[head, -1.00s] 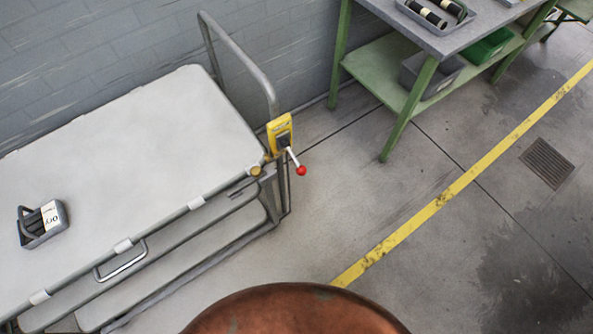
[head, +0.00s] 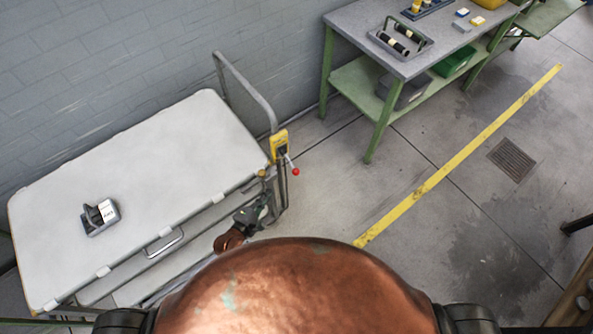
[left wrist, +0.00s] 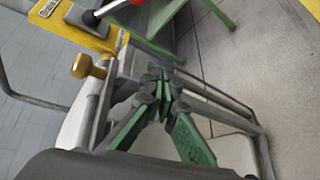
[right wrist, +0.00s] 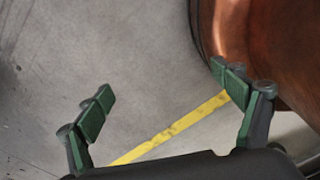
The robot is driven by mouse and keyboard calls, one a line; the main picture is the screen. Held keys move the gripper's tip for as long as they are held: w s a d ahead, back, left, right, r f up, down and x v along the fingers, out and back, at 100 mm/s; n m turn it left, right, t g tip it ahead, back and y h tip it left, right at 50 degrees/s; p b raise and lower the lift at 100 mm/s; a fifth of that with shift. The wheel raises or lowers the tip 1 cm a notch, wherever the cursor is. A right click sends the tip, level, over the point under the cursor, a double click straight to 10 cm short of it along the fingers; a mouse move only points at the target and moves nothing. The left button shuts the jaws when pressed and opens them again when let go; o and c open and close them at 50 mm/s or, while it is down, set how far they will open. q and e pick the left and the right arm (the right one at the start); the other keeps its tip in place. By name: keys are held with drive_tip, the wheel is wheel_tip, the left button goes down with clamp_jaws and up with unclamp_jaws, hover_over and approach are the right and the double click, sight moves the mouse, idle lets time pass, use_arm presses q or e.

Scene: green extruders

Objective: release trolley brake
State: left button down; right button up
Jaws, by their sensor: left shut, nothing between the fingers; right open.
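The trolley (head: 140,170) stands at the left with a pale flat top. At its right corner is a yellow brake box (head: 279,143) with a lever ending in a red knob (head: 295,171), which points down and right. In the left wrist view the yellow box (left wrist: 75,27) and a brass knob (left wrist: 88,67) show near the top left. My left gripper (head: 262,203) is shut and empty, below the brake lever beside the trolley's end frame. Its green fingers (left wrist: 165,82) meet in the left wrist view. My right gripper (right wrist: 168,92) is open and empty above the floor.
A grey tray with dark items (head: 100,217) sits on the trolley top. The trolley's push handle (head: 245,88) rises behind the brake box. A green workbench (head: 400,35) stands at the back right. The floor (head: 350,190) right of the trolley is clear.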

sight(290, 162)
use_arm(q)
drive_tip(key=shift+n+t, duration=0.4)
drive_tip(key=shift+n, duration=0.3)
drive_tip(key=r, duration=0.2)
drive_tip(key=w+d+r, duration=0.1)
drive_tip(key=r, duration=0.1)
drive_tip(key=shift+w+r+p, duration=0.1)
drive_tip(key=shift+p, duration=0.2)
use_arm(e)
drive_tip(key=shift+s+r, duration=0.45)
drive_tip(key=shift+s, duration=0.05)
use_arm(q)
drive_tip(key=shift+w, duration=0.1)
drive_tip(key=w+d, duration=0.6)
drive_tip(key=d, duration=0.1)
drive_tip(key=shift+f, duration=0.2)
use_arm(e)
drive_tip(key=shift+r, duration=0.2)
